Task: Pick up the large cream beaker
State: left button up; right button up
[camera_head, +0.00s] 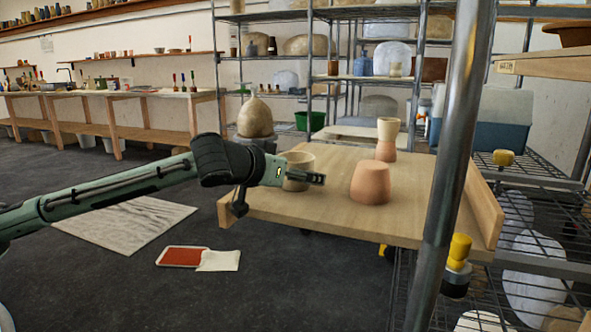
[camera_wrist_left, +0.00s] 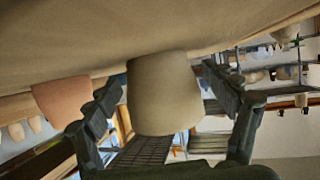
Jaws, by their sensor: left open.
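The large cream beaker (camera_head: 298,160) stands upright on the wooden table, near its left part. In the left wrist view, which shows the scene upside down, the beaker (camera_wrist_left: 165,95) fills the gap between the two fingers. My left gripper (camera_head: 303,177) reaches in from the left at the beaker's height, and one finger shows in front of its lower wall. The left gripper is open, with a finger on each side of the beaker; I cannot tell whether either touches it. The far finger is hidden in the head view. My right gripper is not in view.
A pinkish terracotta pot (camera_head: 370,183) stands just right of the beaker, with a two-tone vessel (camera_head: 387,140) behind it. The wooden table (camera_head: 330,220) is bare in front. A metal post (camera_head: 447,180) stands at the right. A large round vase (camera_head: 255,117) is behind.

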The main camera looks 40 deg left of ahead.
pick_arm(q)
jog(key=c, duration=1.4)
jog(key=shift+o, duration=0.2)
